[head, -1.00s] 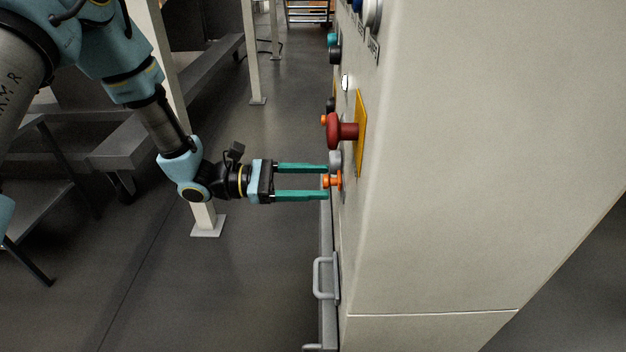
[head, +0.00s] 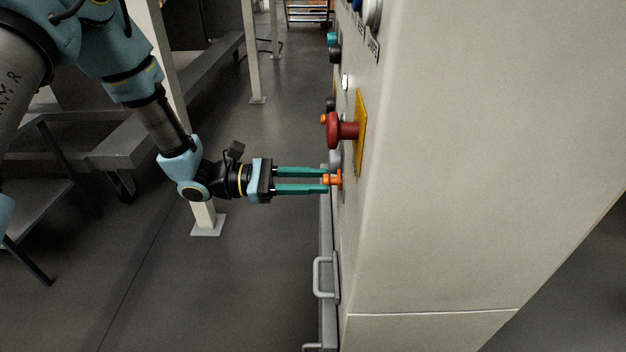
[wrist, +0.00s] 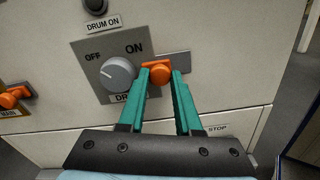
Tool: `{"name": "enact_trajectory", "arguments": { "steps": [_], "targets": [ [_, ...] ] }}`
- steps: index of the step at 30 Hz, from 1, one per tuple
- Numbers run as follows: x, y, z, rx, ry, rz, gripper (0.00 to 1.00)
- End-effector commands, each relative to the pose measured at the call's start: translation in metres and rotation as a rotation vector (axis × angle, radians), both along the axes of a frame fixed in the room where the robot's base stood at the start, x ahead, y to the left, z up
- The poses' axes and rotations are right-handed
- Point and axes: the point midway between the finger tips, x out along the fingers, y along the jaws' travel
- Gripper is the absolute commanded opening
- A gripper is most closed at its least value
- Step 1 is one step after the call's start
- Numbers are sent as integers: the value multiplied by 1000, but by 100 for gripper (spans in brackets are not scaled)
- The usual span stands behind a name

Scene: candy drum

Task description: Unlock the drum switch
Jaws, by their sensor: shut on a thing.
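The drum switch is a grey round knob (wrist: 118,73) on a grey plate (wrist: 85,48) marked OFF and ON, on the front of the pale cabinet in the wrist view. An orange lock piece (wrist: 160,71) sits just right of the knob. In the head view the orange piece (head: 334,180) sticks out from the panel. My gripper (head: 326,180) has its green fingers shut on the orange piece, one finger on each side. It also shows in the wrist view (wrist: 160,80), where the left finger passes close to the knob and covers part of the label below.
A red mushroom button (head: 338,130) on a yellow plate (head: 361,132) stands out above the orange piece. A grey handle (head: 322,277) is below. Another orange piece (wrist: 14,97) is at the left in the wrist view. Open floor (head: 240,270) lies left of the cabinet.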

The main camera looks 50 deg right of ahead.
Motion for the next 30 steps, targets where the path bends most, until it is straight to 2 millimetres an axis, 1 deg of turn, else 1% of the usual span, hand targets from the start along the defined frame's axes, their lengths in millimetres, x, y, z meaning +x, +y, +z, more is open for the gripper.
{"name": "enact_trajectory", "arguments": {
  "steps": [19, 22, 27, 30],
  "targets": [
    [0, 1, 0, 0, 0, 1, 0],
    [-3, 7, -1, 2, 1, 3, 0],
    [-16, 23, -1, 2, 1, 2, 0],
    [-18, 25, 0, 1, 0, 0, 0]
  ]
}}
